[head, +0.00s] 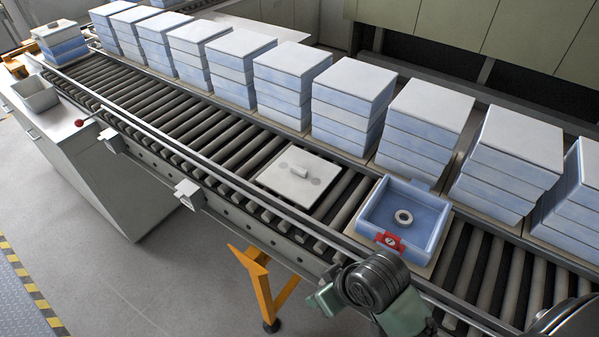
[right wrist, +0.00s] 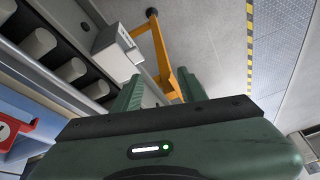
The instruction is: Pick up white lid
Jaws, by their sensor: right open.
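The white lid (head: 283,181) is a flat square plate with a small bar handle (head: 299,171) and two greyish round marks. In the head view it lies on the conveyor rollers, left of an open blue box. My right gripper (head: 322,301) is at the bottom, on the near side of the conveyor rail, apart from the lid. In the right wrist view my right gripper (right wrist: 160,90) is open with nothing between its green fingers. The lid does not show in that view. My left gripper is not in view.
The open blue box (head: 376,211) holds a small ring (head: 403,217) and has a red tag (head: 389,241). Stacks of lidded blue boxes (head: 345,98) line the far side. A near metal rail (head: 215,174) and a yellow support leg (head: 262,285) are close to my right gripper.

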